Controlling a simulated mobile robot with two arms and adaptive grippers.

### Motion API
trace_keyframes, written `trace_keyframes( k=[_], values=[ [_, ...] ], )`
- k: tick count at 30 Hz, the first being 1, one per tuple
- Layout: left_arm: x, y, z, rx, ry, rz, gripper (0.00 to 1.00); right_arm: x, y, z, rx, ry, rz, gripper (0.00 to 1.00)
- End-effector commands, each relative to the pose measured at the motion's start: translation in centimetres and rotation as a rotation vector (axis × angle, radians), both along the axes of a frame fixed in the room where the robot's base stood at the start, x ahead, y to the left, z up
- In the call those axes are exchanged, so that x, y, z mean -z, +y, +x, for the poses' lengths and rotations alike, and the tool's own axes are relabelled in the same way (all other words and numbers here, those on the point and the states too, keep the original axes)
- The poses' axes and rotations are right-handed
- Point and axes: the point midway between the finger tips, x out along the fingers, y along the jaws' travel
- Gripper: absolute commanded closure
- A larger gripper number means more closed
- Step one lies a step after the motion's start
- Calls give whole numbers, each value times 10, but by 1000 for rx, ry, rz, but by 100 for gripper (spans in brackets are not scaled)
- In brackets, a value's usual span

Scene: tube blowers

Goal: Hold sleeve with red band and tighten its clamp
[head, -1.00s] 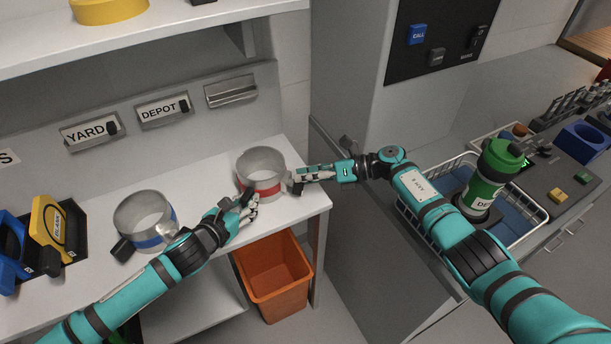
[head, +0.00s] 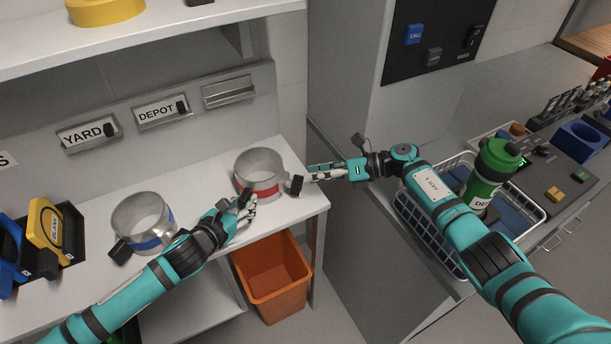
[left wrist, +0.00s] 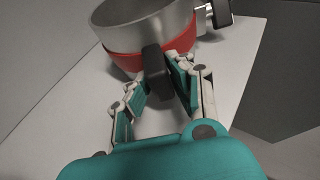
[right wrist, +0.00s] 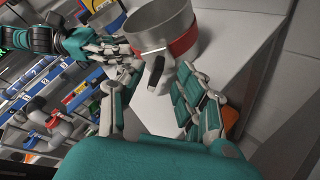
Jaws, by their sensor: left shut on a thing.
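The sleeve with the red band (head: 259,166) is a short grey metal ring, upright near the right end of the white shelf. My left gripper (head: 248,204) is shut on its black handle (left wrist: 154,72), at the front left of the sleeve. The red band (left wrist: 124,60) wraps the sleeve's lower part. The clamp's black knob (head: 296,185) sticks out on the right side; it also shows in the left wrist view (left wrist: 222,12). My right gripper (head: 308,176) is open, its fingers spread just right of the knob. In the right wrist view the clamp (right wrist: 158,72) lies ahead between the fingers.
A sleeve with a blue band (head: 144,222) stands to the left on the shelf (head: 205,188). An orange bin (head: 272,278) is below the shelf edge. A white wire basket (head: 425,235) with a green bottle (head: 490,175) stands under and beside my right arm.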

Motion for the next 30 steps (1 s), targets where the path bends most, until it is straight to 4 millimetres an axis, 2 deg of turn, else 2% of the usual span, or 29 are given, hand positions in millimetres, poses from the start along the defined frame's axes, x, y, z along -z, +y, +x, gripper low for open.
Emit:
trace_keyframes(
  k=[1,6,10,17,22,24,26,30],
  values=[
    [2,1,0,-1,3,4,100,-2,-10,-1,2,0,-2,64],
    [2,1,-1,-1,3,4,100,-10,-32,-3,1,0,-1,64],
    [2,1,-1,-1,3,3,100,-13,-39,-4,1,0,1,64],
    [2,0,-1,-1,3,3,100,-13,-40,-4,0,0,1,64],
    [2,0,-1,-1,3,3,100,-11,-39,-5,-1,-38,-10,45],
    [2,0,-1,-1,3,3,100,-10,-38,-6,-4,-108,-31,38],
    [2,0,-1,-1,3,3,100,-9,-37,-8,-8,-206,-58,38],
    [2,0,-1,-1,3,3,100,-2,-39,-17,-10,-530,-164,38]
  ],
)
